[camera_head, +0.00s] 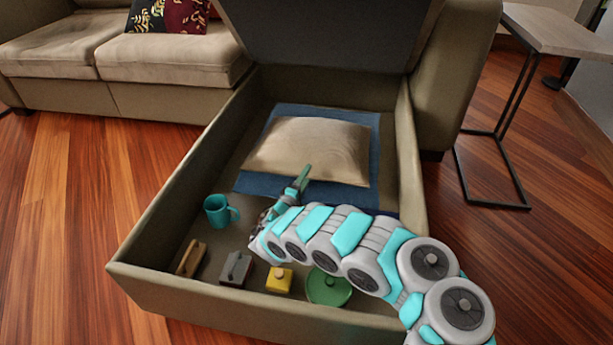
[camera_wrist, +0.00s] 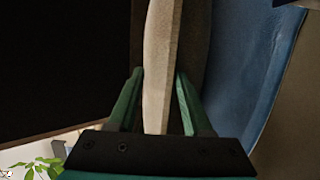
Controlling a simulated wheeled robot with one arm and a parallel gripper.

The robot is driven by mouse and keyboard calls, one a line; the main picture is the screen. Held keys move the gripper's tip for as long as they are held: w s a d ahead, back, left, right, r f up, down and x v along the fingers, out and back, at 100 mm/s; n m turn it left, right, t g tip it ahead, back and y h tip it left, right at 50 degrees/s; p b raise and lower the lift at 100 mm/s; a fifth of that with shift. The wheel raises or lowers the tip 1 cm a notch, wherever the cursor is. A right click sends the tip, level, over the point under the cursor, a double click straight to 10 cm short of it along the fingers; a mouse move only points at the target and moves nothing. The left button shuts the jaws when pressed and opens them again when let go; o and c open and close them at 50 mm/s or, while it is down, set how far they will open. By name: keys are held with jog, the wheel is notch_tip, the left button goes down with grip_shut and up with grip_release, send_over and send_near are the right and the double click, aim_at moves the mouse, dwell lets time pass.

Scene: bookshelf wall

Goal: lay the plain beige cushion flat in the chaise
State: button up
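The plain beige cushion (camera_head: 312,148) lies flat, or nearly so, on a blue cloth (camera_head: 372,190) inside the open chaise box (camera_head: 165,215). My gripper (camera_head: 304,176) is at the cushion's near edge. In the wrist view the cushion (camera_wrist: 160,60) shows edge-on between the two green fingers of my gripper (camera_wrist: 161,75). Narrow gaps show beside the cushion, so the fingers look open around its edge. The blue cloth (camera_wrist: 255,75) shows at the right there. My arm hides part of the box's near right side.
In the box's near part are a teal mug (camera_head: 217,210), a wooden-handled brush (camera_head: 191,258), a grey block (camera_head: 235,269), a yellow block (camera_head: 279,280) and a green lid (camera_head: 328,288). The raised chaise lid (camera_head: 320,40) stands behind. A side table (camera_head: 560,30) is at right.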

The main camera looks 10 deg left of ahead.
jog(key=p+v, duration=0.1)
jog(key=v, duration=0.6)
jog(key=shift+s+p, duration=0.2)
jog(key=shift+p, duration=0.2)
jog(key=shift+a, duration=0.1)
dwell(0.3)
